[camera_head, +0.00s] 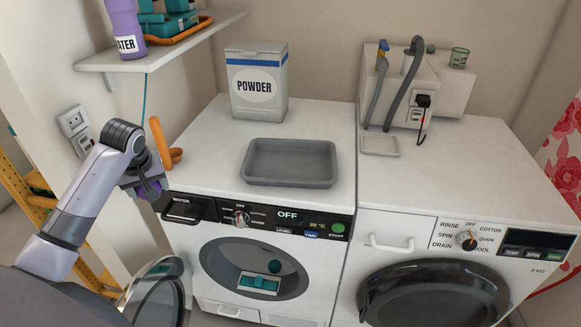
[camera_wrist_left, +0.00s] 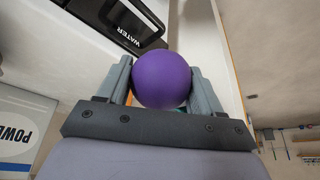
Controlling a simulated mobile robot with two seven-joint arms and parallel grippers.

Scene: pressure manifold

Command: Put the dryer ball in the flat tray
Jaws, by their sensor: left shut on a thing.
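A purple ball (camera_wrist_left: 161,80) sits between the two fingers of my left gripper (camera_wrist_left: 162,84) in the wrist view, and the fingers are shut on it. In the head view my left gripper (camera_head: 154,190) is off the left front edge of the left machine, by its water drawer, with a little of the purple ball showing. The flat grey tray (camera_head: 291,183) lies on top of the left machine and looks empty. It is to the right of the gripper and apart from it. My right gripper is not in view.
A powder box (camera_head: 257,82) stands behind the tray. An orange object (camera_head: 163,143) is close behind my gripper. A small pale tray (camera_head: 380,145) lies on the right machine.

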